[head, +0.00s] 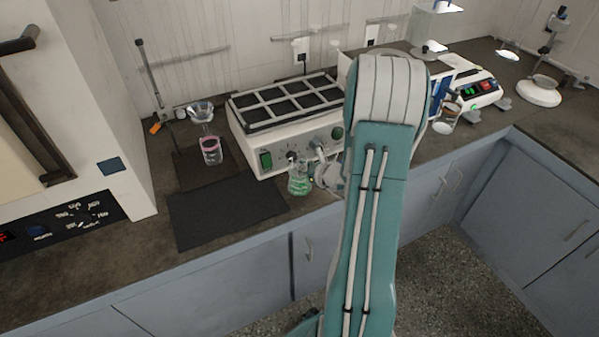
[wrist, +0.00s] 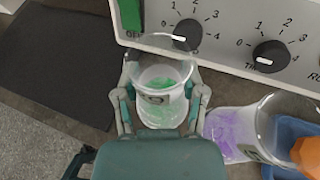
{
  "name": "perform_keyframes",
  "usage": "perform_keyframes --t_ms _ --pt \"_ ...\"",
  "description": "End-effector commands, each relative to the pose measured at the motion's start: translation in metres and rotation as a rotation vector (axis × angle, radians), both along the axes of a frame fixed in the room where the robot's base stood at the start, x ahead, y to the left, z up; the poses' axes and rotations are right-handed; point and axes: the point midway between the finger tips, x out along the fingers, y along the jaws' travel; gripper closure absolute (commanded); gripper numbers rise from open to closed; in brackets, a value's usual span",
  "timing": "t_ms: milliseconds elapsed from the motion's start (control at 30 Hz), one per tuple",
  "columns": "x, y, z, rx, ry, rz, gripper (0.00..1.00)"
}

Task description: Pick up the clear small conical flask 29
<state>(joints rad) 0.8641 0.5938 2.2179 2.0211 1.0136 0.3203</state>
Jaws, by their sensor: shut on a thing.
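The clear small conical flask (wrist: 160,82) stands between the two fingers of my gripper (wrist: 162,104) in the wrist view. It has green contents and a dark label that I cannot read surely. My gripper is shut on its sides. In the head view the flask (head: 299,180) is in front of the shaker's front panel, just left of my gripper (head: 322,176). Whether its base touches the bench cannot be told. My arm hides the area behind and right of the gripper.
The shaker (head: 262,160) with knobs stands close behind the flask. A dark mat (head: 225,212) on the left is clear. A pink-marked glass vessel (head: 211,152) stands farther left.

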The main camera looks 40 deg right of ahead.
Motion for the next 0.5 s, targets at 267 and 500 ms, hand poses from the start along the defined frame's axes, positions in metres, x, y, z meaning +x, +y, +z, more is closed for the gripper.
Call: perform_keyframes --t_ms 267,500 --pt "-0.001 0.000 0.012 -0.001 0.003 -0.002 1.00" --pt "-0.005 -0.002 0.035 -0.002 0.000 -0.003 1.00"
